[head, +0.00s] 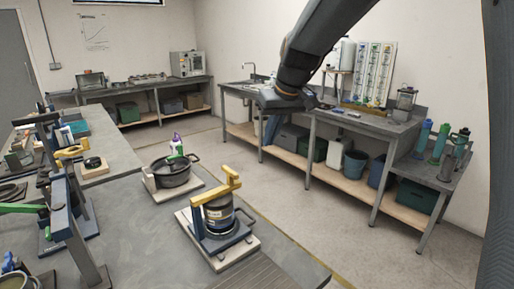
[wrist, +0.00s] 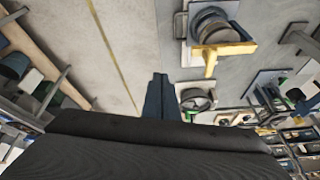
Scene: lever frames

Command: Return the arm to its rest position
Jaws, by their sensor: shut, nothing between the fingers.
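My arm (head: 310,45) reaches down from the top of the head view, in the air in front of the sink bench. My gripper (wrist: 159,78) shows in the wrist view as two dark blue fingers close together, with nothing between them. Its fingertips are hard to make out in the head view. The lever frame with a yellow lever (head: 226,184) stands on the near table, with a dark round can (head: 219,212) under the lever. It also shows in the wrist view (wrist: 228,48), to the right of my fingers and apart from them.
A dark pot (head: 172,172) with a purple-and-green bottle stands behind the yellow-lever frame. Other lever frames (head: 62,215) crowd the table's left side. A sink bench (head: 375,128) with bins below runs along the right wall. Open floor (head: 290,215) lies between table and bench.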

